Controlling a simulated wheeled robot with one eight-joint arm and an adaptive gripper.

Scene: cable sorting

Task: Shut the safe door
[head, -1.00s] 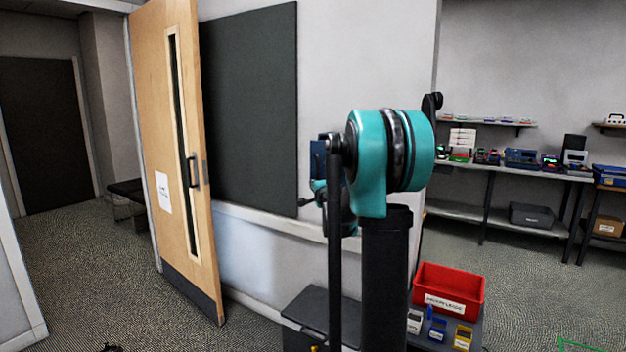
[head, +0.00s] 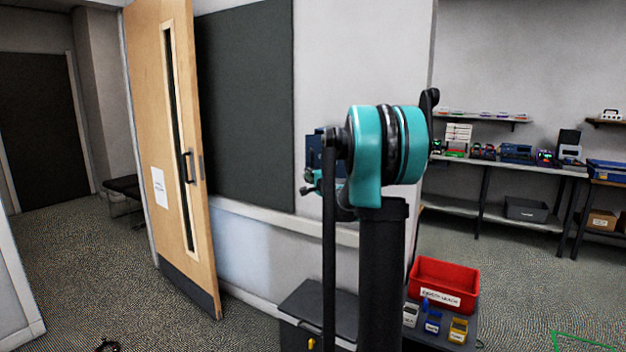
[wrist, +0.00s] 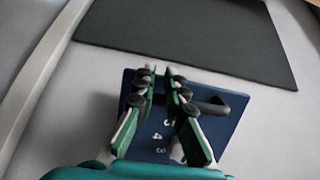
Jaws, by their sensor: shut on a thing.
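A wooden door (head: 165,120) stands ajar at left. A dark board (head: 245,110) hangs on the wall. A red bin (head: 462,277) and small blue and yellow containers stand low, right of my arm. A bench (head: 460,200) is at back right.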

